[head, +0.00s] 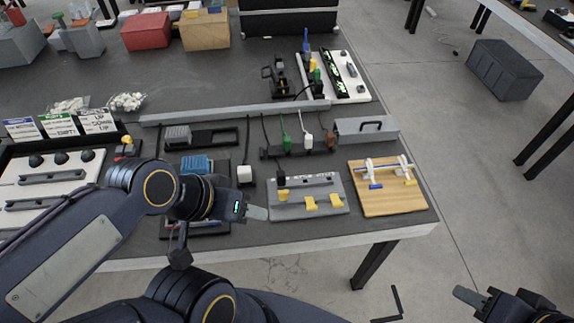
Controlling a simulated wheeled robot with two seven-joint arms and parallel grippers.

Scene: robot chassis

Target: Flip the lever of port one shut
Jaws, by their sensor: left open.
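A grey lever panel (296,212) lies near the table's front edge, with yellow levers along it. The leftmost yellow lever (282,197) sits higher than the middle lever (311,203) and the right lever (336,200). Port labels are too small to read. A black plug stands just behind the leftmost lever. My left gripper (257,211) is open and empty, just left of the panel, with its fingertips pointing right near the panel's left edge. Contact cannot be told. My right gripper (470,297) is at the bottom right, away from the table; its finger opening is unclear.
A wooden board (388,202) with white and blue fittings stands right of the panel. Behind are a power strip (300,150) with plugs and a grey box with a handle (366,130). A white plug (244,175) stands behind my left gripper.

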